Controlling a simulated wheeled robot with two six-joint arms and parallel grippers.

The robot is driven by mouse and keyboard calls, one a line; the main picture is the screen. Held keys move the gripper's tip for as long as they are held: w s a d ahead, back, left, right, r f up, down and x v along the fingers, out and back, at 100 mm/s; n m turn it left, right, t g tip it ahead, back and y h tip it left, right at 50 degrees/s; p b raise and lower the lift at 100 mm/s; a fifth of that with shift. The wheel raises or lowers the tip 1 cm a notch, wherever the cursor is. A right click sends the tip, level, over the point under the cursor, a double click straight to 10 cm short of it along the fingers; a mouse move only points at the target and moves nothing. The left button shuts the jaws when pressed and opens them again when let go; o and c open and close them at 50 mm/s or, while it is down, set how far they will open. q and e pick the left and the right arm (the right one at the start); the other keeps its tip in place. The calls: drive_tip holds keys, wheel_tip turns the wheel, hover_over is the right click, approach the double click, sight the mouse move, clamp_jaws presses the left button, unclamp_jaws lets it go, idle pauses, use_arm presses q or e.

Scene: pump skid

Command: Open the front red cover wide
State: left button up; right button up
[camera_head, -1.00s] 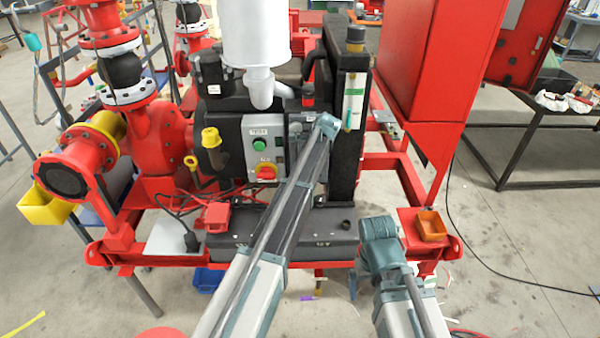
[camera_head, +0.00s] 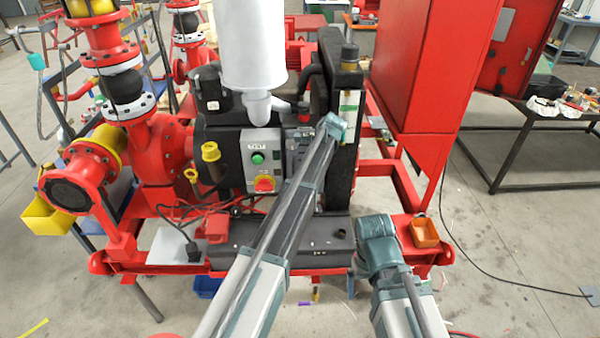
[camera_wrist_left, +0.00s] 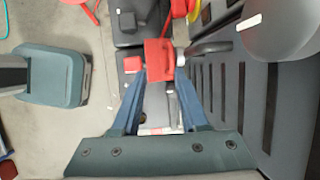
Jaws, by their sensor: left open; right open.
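In the left wrist view a red block-shaped cover (camera_wrist_left: 158,56) stands beyond and between the two blue fingers of my left gripper (camera_wrist_left: 160,78). The fingers are apart; I cannot tell whether they touch it. A red strand runs up from behind the cover. A smaller red block (camera_wrist_left: 132,64) is just left of it. In the head view my left arm reaches up across the engine, and its gripper is hard to make out there. My right gripper (camera_head: 350,284) shows only as a small part by the skid's front edge, beside my right arm, away from the engine.
A black slotted panel (camera_wrist_left: 255,95) lies right of the left gripper, with a grey rounded body (camera_wrist_left: 283,30) above it. A control box (camera_head: 260,160), a white cylinder (camera_head: 250,50) and a tall red cabinet (camera_head: 415,65) crowd the skid. An orange tray (camera_head: 424,233) sits front right.

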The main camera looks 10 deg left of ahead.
use_arm(q)
drive_tip(key=p+v, duration=0.5)
drive_tip(key=v, duration=0.2)
use_arm(e)
wheel_tip(320, 180, up, 6)
drive_tip(key=shift+r, duration=0.2)
